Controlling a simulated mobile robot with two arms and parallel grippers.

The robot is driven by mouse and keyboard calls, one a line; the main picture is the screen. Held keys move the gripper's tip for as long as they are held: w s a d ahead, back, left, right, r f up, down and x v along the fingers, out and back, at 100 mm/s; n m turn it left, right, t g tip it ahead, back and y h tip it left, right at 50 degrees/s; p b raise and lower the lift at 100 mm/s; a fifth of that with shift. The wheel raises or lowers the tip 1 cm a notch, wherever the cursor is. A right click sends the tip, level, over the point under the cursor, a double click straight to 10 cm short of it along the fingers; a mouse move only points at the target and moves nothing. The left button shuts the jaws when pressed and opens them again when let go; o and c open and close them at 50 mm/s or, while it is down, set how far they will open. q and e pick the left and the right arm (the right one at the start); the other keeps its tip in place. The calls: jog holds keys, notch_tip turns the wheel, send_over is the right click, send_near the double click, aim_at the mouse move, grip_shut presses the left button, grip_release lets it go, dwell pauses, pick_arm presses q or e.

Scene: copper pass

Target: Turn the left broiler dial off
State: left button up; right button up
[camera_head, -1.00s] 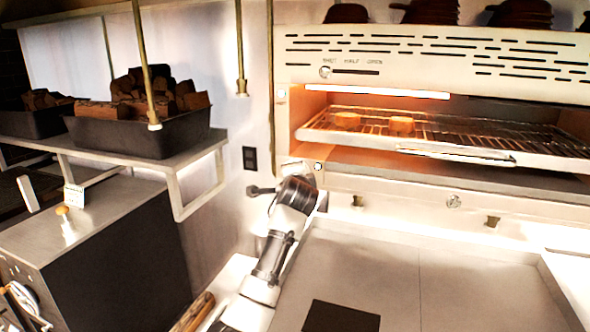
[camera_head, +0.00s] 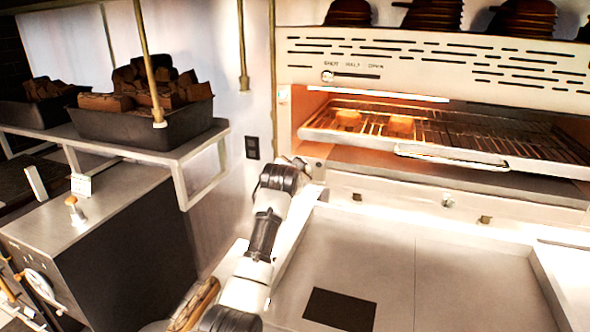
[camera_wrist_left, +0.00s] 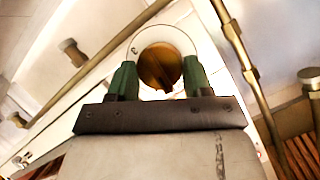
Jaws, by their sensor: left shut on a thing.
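The broiler (camera_head: 440,55) stands at the upper right of the head view, with a lit, orange-glowing cavity. My left arm reaches up to its lower left corner, where the left gripper (camera_head: 304,166) is small and partly hidden by its own wrist. In the left wrist view a round brass dial (camera_wrist_left: 160,66) with a raised grip bar sits on a pale round plate with a mark on it. The green fingers of my left gripper (camera_wrist_left: 159,78) are on either side of the dial and shut on it. My right gripper is out of view.
A wire rack (camera_head: 470,135) with two food pieces juts from the broiler. Below is a wide pale counter (camera_head: 380,255) with a dark square (camera_head: 340,308). A shelf (camera_head: 190,150) with a black bin of dark chunks stands left. A brass rail (camera_wrist_left: 235,40) runs beside the gripper.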

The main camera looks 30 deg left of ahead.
pick_arm(q)
jog(key=shift+f+n, duration=0.15)
jog(key=shift+n, duration=0.15)
dwell(0.4)
jog(key=o, duration=0.9)
jog(key=b+v, duration=0.3)
jog(key=v, duration=0.7)
jog(key=shift+s+b, duration=0.35)
jog(key=shift+s, duration=0.05)
